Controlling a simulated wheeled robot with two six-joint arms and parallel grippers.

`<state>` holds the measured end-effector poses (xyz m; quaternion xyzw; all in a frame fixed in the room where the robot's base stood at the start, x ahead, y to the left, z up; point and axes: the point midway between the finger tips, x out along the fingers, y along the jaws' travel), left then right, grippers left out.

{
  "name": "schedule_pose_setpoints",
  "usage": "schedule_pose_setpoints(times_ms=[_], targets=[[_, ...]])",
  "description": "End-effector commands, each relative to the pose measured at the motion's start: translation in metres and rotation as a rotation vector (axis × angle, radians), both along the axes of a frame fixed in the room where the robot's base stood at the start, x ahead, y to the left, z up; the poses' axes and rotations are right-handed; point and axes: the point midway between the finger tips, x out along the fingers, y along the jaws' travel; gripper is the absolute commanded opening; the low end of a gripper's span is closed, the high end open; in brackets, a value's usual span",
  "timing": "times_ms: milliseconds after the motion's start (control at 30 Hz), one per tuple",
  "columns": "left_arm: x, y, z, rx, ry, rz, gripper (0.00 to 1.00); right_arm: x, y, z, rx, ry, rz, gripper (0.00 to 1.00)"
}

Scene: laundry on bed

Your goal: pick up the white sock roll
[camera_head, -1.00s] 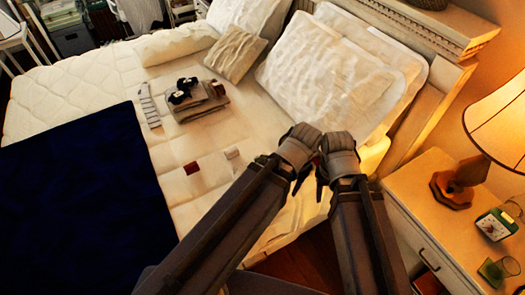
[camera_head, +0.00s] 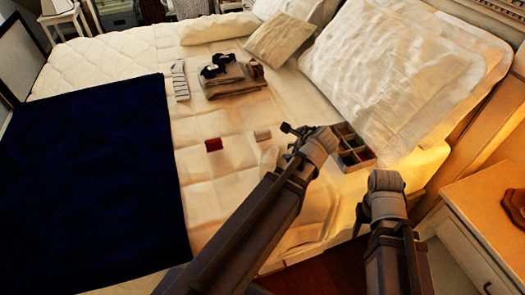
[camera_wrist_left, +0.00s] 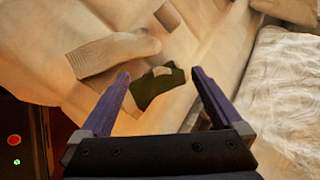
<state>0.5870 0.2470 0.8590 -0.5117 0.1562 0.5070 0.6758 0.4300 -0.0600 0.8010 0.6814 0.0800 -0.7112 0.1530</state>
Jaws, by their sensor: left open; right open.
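A small whitish roll (camera_head: 262,135), which looks like the white sock roll, lies on the bed (camera_head: 205,180), right of a dark red roll (camera_head: 213,144). My left gripper (camera_head: 291,138) is open and empty, just right of and nearer than the whitish roll. In the left wrist view its open fingers (camera_wrist_left: 158,80) frame a dark green piece (camera_wrist_left: 150,88) with a pale patch, apart from them. I cannot surely pick out the white roll there. My right gripper (camera_head: 362,215) is open near the bed's front edge, its fingers partly hidden.
A divided box (camera_head: 352,148) stands right of my left gripper, near large pillows (camera_head: 395,80). Folded clothes (camera_head: 232,80) and a striped piece (camera_head: 180,81) lie farther back. A dark blue blanket (camera_head: 90,180) covers the left side. A nightstand (camera_head: 480,220) is at right.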

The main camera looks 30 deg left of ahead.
Motion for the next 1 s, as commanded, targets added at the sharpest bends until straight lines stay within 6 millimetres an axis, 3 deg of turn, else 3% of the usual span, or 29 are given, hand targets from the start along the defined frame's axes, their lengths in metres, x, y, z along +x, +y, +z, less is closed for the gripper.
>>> schedule_pose_setpoints(times_ms=[33,100,300,400,600,1000], targets=[[0.009,0.015,-0.031,0.072,0.013,-0.054,1.00,0.000,0.000,-0.039,0.000,0.000,0.000,0.50],[0.019,0.033,-0.046,0.179,0.042,-0.137,1.00,0.000,0.000,-0.063,0.000,0.000,0.000,0.50],[0.042,0.078,-0.078,0.477,0.151,-0.340,1.00,0.000,0.000,-0.125,0.000,0.000,0.000,0.50],[0.050,0.094,-0.087,0.597,0.208,-0.415,1.00,0.000,0.000,-0.146,0.000,0.000,0.000,0.50],[0.058,0.112,-0.096,0.745,0.290,-0.503,1.00,0.000,0.000,-0.169,0.000,0.000,0.000,0.50],[0.067,0.123,-0.100,0.783,0.313,-0.525,1.00,0.000,0.000,-0.176,0.000,0.000,0.000,0.50]])
